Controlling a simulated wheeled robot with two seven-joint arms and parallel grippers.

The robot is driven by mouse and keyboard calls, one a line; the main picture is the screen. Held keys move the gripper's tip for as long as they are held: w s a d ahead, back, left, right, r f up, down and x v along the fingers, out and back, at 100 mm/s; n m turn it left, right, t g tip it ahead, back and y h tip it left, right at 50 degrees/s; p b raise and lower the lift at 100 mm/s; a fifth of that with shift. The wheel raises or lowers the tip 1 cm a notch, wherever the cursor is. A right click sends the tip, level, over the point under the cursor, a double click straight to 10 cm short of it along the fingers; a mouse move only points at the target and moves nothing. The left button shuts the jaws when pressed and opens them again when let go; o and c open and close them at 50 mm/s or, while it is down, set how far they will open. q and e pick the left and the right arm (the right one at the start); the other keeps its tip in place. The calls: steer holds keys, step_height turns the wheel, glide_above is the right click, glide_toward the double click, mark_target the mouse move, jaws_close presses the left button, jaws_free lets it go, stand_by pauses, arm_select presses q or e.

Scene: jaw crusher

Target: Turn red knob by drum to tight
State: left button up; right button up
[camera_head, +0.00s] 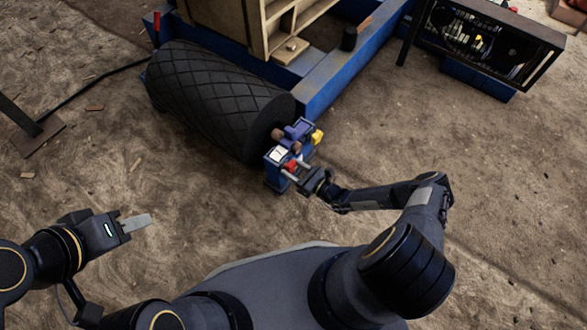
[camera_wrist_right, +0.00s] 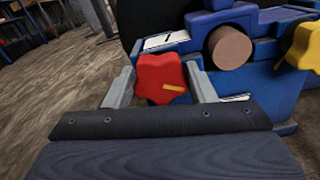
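The red knob (camera_head: 291,166) sits on the blue bracket (camera_head: 275,174) at the near end of the black drum (camera_head: 215,98). In the right wrist view the red knob (camera_wrist_right: 160,79) is star-shaped with a small yellow mark at its lower right. My right gripper (camera_head: 294,172) is at the knob; its fingers (camera_wrist_right: 162,84) stand on either side of it, spread apart, with a narrow gap at the left finger. Contact at the right finger is unclear. My left gripper (camera_head: 137,223) is away from the drum, above the ground, with its fingers seen as one grey slab.
A yellow knob (camera_head: 317,136) and a brown round end (camera_wrist_right: 230,47) are on the bracket close by. The blue machine frame (camera_head: 335,75) runs behind. A dark framed unit (camera_head: 487,43) stands at the upper right. The dirt ground around my left gripper is open.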

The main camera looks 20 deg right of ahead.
steer(key=c, duration=0.4)
steer(key=shift+c, duration=0.2)
steer(key=shift+m, duration=0.3)
steer(key=m+b, duration=0.2)
steer(key=m, duration=0.1)
steer(key=shift+d+f+m, duration=0.1)
steer(key=shift+f+m, duration=0.05)
steer(key=shift+m, duration=0.15)
steer(key=m+b, duration=0.3)
steer(key=m, duration=0.2)
steer(key=m+b, duration=0.1)
steer(key=m, duration=0.3)
steer(key=shift+f+m+b, duration=0.1)
steer(key=shift+m+b, duration=0.3)
steer(key=shift+m, duration=2)
